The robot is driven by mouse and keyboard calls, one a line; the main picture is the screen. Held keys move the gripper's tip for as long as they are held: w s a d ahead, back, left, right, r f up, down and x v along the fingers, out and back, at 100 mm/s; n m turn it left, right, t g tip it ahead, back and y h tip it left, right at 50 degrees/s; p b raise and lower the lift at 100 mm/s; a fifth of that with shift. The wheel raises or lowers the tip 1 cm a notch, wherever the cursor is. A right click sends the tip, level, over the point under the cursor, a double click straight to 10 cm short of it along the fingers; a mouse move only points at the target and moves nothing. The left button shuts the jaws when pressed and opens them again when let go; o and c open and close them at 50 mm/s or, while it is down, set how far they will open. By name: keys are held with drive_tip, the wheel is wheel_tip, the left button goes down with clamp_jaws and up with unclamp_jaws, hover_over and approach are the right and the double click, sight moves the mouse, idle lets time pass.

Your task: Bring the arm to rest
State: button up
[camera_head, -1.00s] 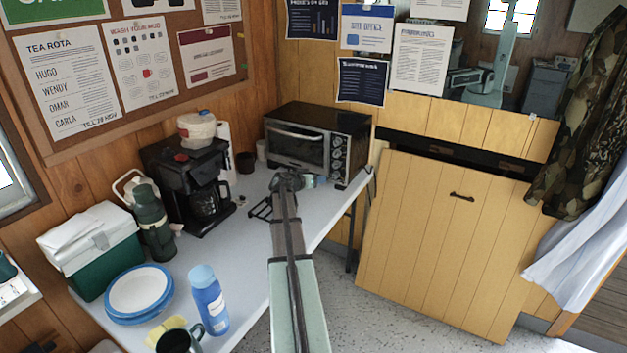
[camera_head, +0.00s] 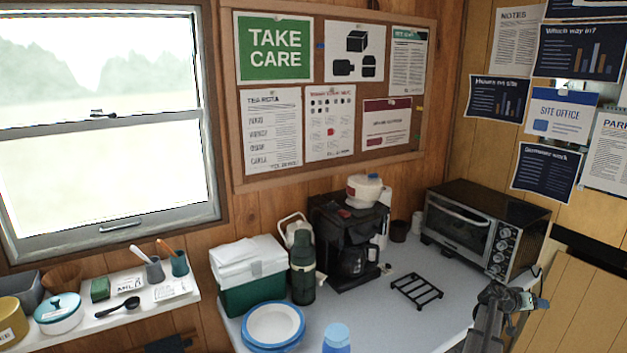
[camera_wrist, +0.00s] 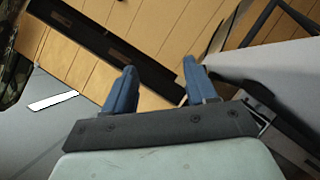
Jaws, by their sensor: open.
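My gripper (camera_head: 518,298) shows at the lower right of the head view, at the end of my arm, in front of the toaster oven and by the right edge of the white table (camera_head: 412,323). In the wrist view my gripper (camera_wrist: 158,72) has its two blue fingers spread apart with nothing between them. Beyond the fingers lie yellow boards and a dark strip. Whether the gripper touches anything by the table edge cannot be told from the head view.
The black toaster oven (camera_head: 484,230), a black wire trivet (camera_head: 416,291), the coffee maker (camera_head: 346,240), a green flask (camera_head: 302,270), a green cool box (camera_head: 252,291), stacked plates (camera_head: 273,325) and a blue bottle (camera_head: 337,338) stand on the table. A shelf (camera_head: 98,318) holds small items at left.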

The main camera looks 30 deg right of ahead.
drive_tip(key=s+a+f+n+y, duration=0.1)
drive_tip(key=a+f+n, duration=0.1)
drive_tip(key=a+f, duration=0.45)
drive_tip(key=s+a+f+n+g+y, duration=0.1)
drive_tip(key=a+f+n+y, duration=0.15)
drive_tip(key=f, duration=0.65)
drive_tip(key=s+a+f+n+y, duration=0.1)
drive_tip(key=s+a+f+n, duration=0.1)
drive_tip(key=a+f, duration=0.45)
drive_tip(key=w+a+f+n+y, duration=0.2)
drive_tip(key=w+a+f+n, duration=0.1)
drive_tip(key=a+f, duration=0.85)
drive_tip(key=w+a+f+n+y, duration=0.2)
drive_tip(key=w+a+f, duration=0.2)
drive_tip(key=a+f, duration=0.7)
drive_tip(key=a+r+n+y, duration=0.1)
drive_tip(key=a+y, duration=0.1)
drive_tip(key=a, duration=2.4)
drive_tip(key=s+a+r+y, duration=0.1)
drive_tip(key=s+a, duration=0.3)
drive_tip(key=a, duration=0.6)
drive_tip(key=s+a+r+g+y, duration=0.1)
drive_tip(key=s+a+r, duration=0.2)
drive_tip(key=a, duration=0.7)
drive_tip(key=shift+s+r+g, duration=0.2)
drive_tip(key=shift+s+g, duration=0.1)
drive_tip(key=shift+s, duration=0.1)
drive_tip(key=shift+a+y, duration=0.1)
drive_tip(key=shift+y, duration=0.15)
drive_tip(key=shift+c, duration=0.2)
